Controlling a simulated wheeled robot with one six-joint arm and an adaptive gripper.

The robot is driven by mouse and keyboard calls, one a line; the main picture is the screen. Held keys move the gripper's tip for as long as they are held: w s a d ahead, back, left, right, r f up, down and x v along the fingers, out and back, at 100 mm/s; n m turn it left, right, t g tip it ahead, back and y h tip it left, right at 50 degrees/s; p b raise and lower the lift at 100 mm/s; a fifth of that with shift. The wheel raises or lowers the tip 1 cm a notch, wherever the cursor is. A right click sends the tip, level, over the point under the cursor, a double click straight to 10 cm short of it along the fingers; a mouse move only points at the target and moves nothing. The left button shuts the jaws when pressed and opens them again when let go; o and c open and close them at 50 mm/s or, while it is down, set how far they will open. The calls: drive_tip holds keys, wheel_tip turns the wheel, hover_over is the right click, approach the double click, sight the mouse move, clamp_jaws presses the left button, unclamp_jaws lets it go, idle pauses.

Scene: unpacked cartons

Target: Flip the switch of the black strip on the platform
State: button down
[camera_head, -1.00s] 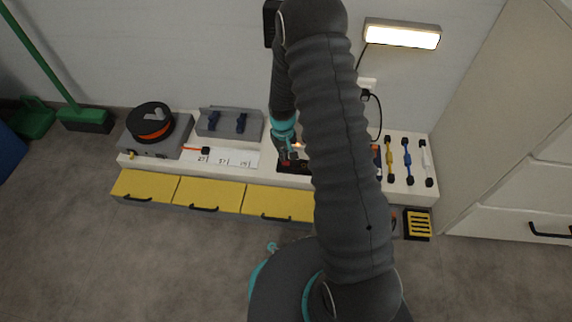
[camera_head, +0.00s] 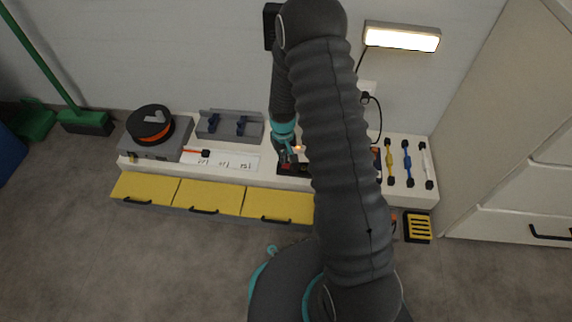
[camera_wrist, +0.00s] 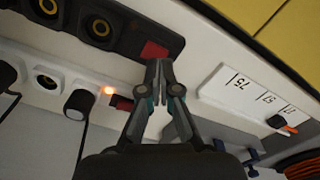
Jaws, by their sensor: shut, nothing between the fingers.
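The black strip (camera_wrist: 110,28) lies on the white platform and shows round sockets with brass-coloured rings in the wrist view. Its red switch (camera_wrist: 155,50) sits at the end nearest my gripper. In the head view the black strip (camera_head: 290,169) is partly hidden by my arm. My gripper (camera_wrist: 160,66) is shut and empty, its fingertips right beside the red switch; I cannot tell whether they touch it. In the head view my gripper (camera_head: 288,160) is over the strip's left end. I cannot tell which way the switch is tilted.
A white strip (camera_wrist: 52,92) with a lit orange lamp and a red switch (camera_wrist: 121,102) lies close beside my gripper. A white numbered card (camera_head: 222,160), a grey holder (camera_head: 230,125) and a reel (camera_head: 150,122) are to the left. Yellow drawers (camera_head: 210,194) line the front.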

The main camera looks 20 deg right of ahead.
drive_tip(key=shift+f+b, duration=0.65)
drive_tip(key=shift+f, duration=0.5)
idle(1.1)
drive_tip(key=shift+r, duration=0.15)
drive_tip(key=shift+r+p, duration=2.1)
drive_tip(key=shift+r, duration=1.3)
drive_tip(key=s+g, duration=0.2)
drive_tip(key=s, duration=0.3)
drive_tip(key=s+r+t+p, duration=0.2)
drive_tip(key=s+r, duration=0.5)
drive_tip(key=r, duration=0.8)
drive_tip(key=s+r+m+t+p, duration=0.1)
drive_tip(key=s+r+t+p, duration=0.1)
drive_tip(key=s+r, duration=0.6)
drive_tip(key=s+r+t+p, duration=0.2)
drive_tip(key=s+r, duration=0.5)
drive_tip(key=r, duration=1.5)
drive_tip(key=shift+s+t, duration=0.25)
drive_tip(key=shift+t, duration=0.55)
